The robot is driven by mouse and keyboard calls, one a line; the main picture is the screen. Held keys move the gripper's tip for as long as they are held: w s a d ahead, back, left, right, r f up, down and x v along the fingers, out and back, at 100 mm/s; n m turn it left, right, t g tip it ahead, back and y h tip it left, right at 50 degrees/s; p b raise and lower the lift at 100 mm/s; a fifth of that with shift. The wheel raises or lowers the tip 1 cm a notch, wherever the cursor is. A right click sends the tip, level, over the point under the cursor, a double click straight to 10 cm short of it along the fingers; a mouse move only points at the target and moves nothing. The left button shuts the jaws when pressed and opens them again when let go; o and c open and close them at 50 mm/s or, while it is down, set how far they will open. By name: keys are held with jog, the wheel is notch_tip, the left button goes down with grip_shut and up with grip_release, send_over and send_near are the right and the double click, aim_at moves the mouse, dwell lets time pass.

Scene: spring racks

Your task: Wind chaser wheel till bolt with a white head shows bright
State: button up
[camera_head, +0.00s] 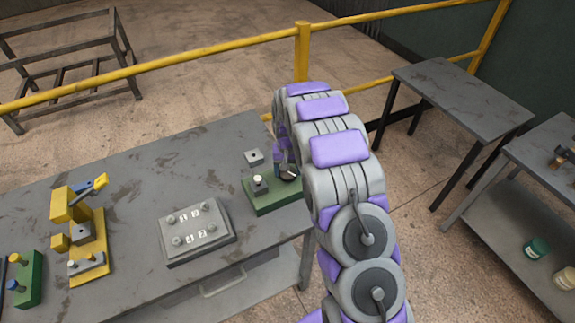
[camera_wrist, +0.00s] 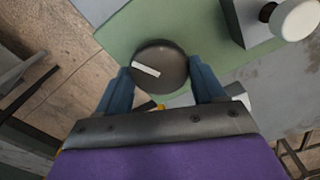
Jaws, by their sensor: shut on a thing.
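The chaser wheel appears to be the dark round knob with a white bar mark (camera_wrist: 160,67) on a green base (camera_wrist: 118,35). It also shows in the head view (camera_head: 290,175), partly hidden by my arm. My gripper (camera_wrist: 161,72) is shut on the knob, one blue finger on each side. The bar mark runs slantwise, from upper left to lower right in the wrist view. A bolt with a white head (camera_wrist: 297,18) stands on a grey block (camera_wrist: 238,22) beside the knob. In the head view the white head (camera_head: 258,178) is small, and its brightness is hard to judge.
The green base sits at the right end of a grey table (camera_head: 130,185). Left of it are a grey plate with numbers (camera_head: 197,231), a yellow stand (camera_head: 88,240) and a green block (camera_head: 28,280). A yellow railing (camera_head: 190,52) runs behind; another table (camera_head: 465,90) is right.

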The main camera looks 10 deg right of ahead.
jog(key=m+p, duration=0.2)
jog(key=m, duration=0.3)
jog(key=shift+r+m, duration=0.15)
jog(key=shift+m, duration=0.15)
jog(key=m+p, duration=0.1)
jog(key=m, duration=0.4)
jog(key=shift+d+m, duration=0.1)
jog(key=shift+m, duration=0.2)
jog(key=o, duration=1)
jog(key=shift+o, duration=0.2)
notch_tip(320, 180, up, 17)
jog(key=p, duration=0.1)
jog(key=shift+p, duration=0.3)
